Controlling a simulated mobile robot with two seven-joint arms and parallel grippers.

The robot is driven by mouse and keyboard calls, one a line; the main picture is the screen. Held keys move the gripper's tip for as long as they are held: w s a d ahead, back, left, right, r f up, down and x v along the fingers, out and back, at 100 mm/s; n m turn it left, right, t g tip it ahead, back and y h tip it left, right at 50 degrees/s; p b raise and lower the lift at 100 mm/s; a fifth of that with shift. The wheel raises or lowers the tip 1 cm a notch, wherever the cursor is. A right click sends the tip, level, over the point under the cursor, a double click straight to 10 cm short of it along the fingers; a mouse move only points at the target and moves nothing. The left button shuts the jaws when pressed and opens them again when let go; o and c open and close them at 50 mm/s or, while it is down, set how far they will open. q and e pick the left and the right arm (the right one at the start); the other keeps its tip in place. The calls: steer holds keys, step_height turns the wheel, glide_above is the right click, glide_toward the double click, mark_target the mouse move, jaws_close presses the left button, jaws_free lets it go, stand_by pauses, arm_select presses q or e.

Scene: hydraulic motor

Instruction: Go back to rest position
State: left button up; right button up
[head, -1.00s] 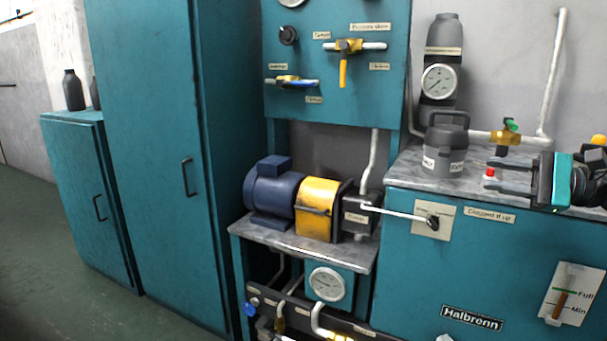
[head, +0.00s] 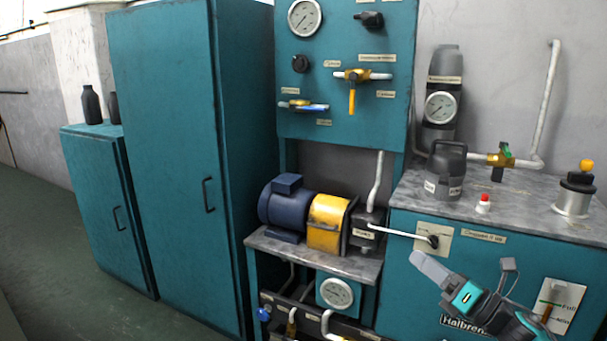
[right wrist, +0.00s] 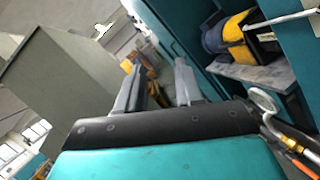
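My right gripper (head: 430,266) hangs low at the right in the head view, in front of the teal cabinet front and above the Halbrenn plate (head: 462,325). It points up and to the left, apart from the bench top. In the right wrist view its two grey fingers (right wrist: 158,80) stand apart with nothing between them. My left gripper is in neither view.
A grey bench top (head: 530,200) carries a dark canister (head: 446,172), a red button (head: 483,203) and a yellow-topped cylinder (head: 575,190). A lever (head: 395,231) sticks out at the cabinet. The blue motor (head: 284,207) stands left. Floor (head: 60,260) at left is clear.

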arm_select(q)
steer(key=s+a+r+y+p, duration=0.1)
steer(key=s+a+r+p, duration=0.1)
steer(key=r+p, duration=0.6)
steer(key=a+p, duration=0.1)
steer(key=p, duration=0.2)
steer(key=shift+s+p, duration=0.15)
steer(key=shift+p, duration=0.15)
arm_select(e)
steer(key=s+a+f+m+g+h, duration=0.1)
steer(key=s+a+f+m+h, duration=0.1)
steer(key=s+m, duration=0.7)
steer(key=s+a+f+m+g+h, duration=0.2)
steer(key=s+f+m+h, duration=0.3)
steer(key=s+m, duration=0.4)
steer(key=s+a+f+m+g+h, duration=0.1)
steer(key=s+f+m+h, duration=0.3)
steer(key=s+m, duration=0.6)
steer(key=a+m+h, duration=0.1)
steer(key=m, duration=0.6)
steer(key=shift+f+g, duration=0.25)
steer(key=shift+g, duration=0.15)
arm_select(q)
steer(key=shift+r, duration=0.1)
